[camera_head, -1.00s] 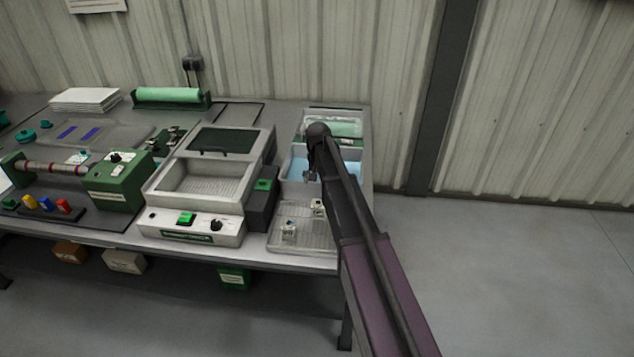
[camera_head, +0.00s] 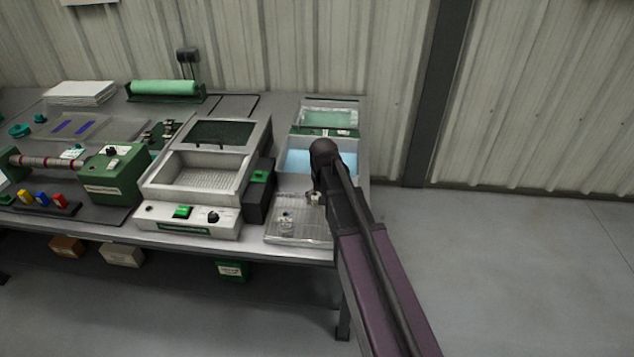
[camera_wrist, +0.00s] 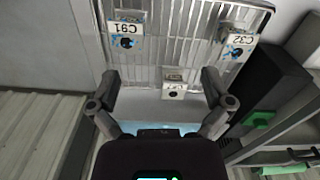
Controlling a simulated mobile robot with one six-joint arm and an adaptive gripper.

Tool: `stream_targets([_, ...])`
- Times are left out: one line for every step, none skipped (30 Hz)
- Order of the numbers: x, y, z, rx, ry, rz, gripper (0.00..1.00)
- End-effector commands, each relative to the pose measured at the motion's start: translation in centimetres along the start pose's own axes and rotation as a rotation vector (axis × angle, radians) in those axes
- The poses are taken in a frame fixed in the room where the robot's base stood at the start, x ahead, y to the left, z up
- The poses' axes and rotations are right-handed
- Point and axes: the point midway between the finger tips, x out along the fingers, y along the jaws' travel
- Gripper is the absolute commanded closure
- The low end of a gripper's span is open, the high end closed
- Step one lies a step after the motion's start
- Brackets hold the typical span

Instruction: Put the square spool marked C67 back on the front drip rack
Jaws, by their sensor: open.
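The front drip rack (camera_head: 290,237) is a wire-grid tray at the bench's front right. It fills the top of the wrist view (camera_wrist: 179,50). Three small white spools stand at it. One has a tag like C91 (camera_wrist: 126,29), one a tag like C22 (camera_wrist: 238,41). A third spool (camera_wrist: 173,89), its tag too small to read, is at the rack's rear edge, between my open fingers in the picture. My gripper (camera_wrist: 160,84) is open; contact with that spool cannot be told. I cannot read C67 on any spool. In the head view my arm hides the fingers and the rack's right side.
A tray of blue liquid (camera_head: 300,160) lies behind the rack, and a green-topped tray (camera_head: 328,118) behind that. A black box with a green switch (camera_head: 259,190) stands left of the rack. A white heated basin (camera_head: 190,180) is further left. The floor at right is clear.

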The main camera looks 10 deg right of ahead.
Motion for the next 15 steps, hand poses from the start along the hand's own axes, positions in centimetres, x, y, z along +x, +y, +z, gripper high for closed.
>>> stream_targets([0.0, 0.5, 3.3, -0.021, 0.0, 0.0, 0.0])
stream_targets([0.0, 0.7, 4.6, -0.034, 0.0, 0.0, 0.0])
stream_targets([0.0, 1.0, 6.2, -0.052, 0.0, 0.0, 0.0])
stream_targets([0.0, 1.2, 7.4, -0.066, 0.0, 0.0, 0.0])
stream_targets([0.0, 1.4, 8.5, -0.078, 0.0, 0.0, 0.0])
stream_targets([0.0, 1.6, 9.8, -0.094, 0.0, 0.0, 0.0])
stream_targets([0.0, 1.7, 10.8, -0.105, 0.0, 0.0, 0.0])
stream_targets([0.0, 1.9, 11.7, -0.116, 0.0, 0.0, 0.0])
stream_targets([0.0, 2.0, 12.7, -0.128, 0.0, 0.0, 0.0])
stream_targets([0.0, 2.1, 13.3, -0.136, 0.0, 0.0, 0.0])
stream_targets([0.0, 2.2, 13.9, -0.144, 0.0, 0.0, 0.0])
stream_targets([0.0, 2.3, 14.5, -0.153, 0.0, 0.0, 0.0])
stream_targets([0.0, 2.4, 14.9, -0.157, 0.0, 0.0, 0.0])
stream_targets([0.0, 2.4, 15.1, -0.161, 0.0, 0.0, 0.0])
stream_targets([0.0, 2.5, 15.4, -0.165, 0.0, 0.0, 0.0])
